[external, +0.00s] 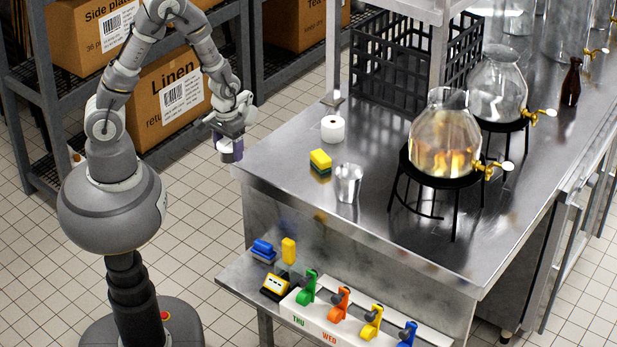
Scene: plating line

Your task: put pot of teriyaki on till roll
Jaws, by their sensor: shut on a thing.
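My gripper (229,136) is at the left of the steel counter, just off its left corner. It is shut on a small dark purple pot (230,151), the pot of teriyaki, and holds it in the air beside the counter. The fingers hide the top of the pot. The till roll (333,128) is a white roll standing upright on the counter near its left edge, to the right of my gripper and apart from it. Its top is clear.
Glass dispensers (446,135) on black stands are to the right. A lower shelf (240,285) holds coloured dispensers.

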